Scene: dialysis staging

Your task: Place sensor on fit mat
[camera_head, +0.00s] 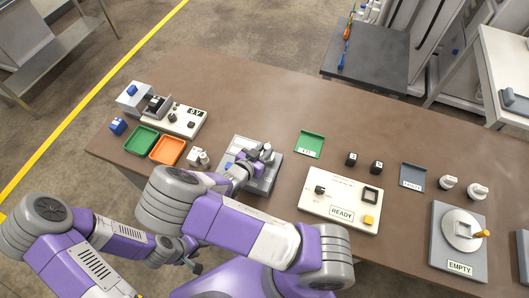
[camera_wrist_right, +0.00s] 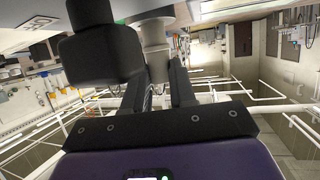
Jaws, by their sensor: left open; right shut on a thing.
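My right gripper (camera_head: 262,156) is over the grey fixture (camera_head: 262,185) near the middle of the table. It is shut on a pale grey-white piece, probably the sensor (camera_head: 267,148); in the right wrist view the sensor (camera_wrist_right: 156,45) shows as a pale cylinder between the fingers (camera_wrist_right: 158,88). I cannot tell whether it still touches the fixture. The green mat (camera_head: 311,141), with a small label that seems to read FIT, lies bare to the right of the gripper. My left gripper (camera_head: 196,267) is open and empty near the table's front edge, partly hidden by my arms.
The READY panel (camera_head: 325,207) stands in front of the green mat, with two small black blocks (camera_head: 351,159) beside the mat. A grey mat (camera_head: 413,172) and white knobs (camera_head: 448,182) are further right. Green (camera_head: 142,132) and orange trays lie left. Behind the green mat the table is clear.

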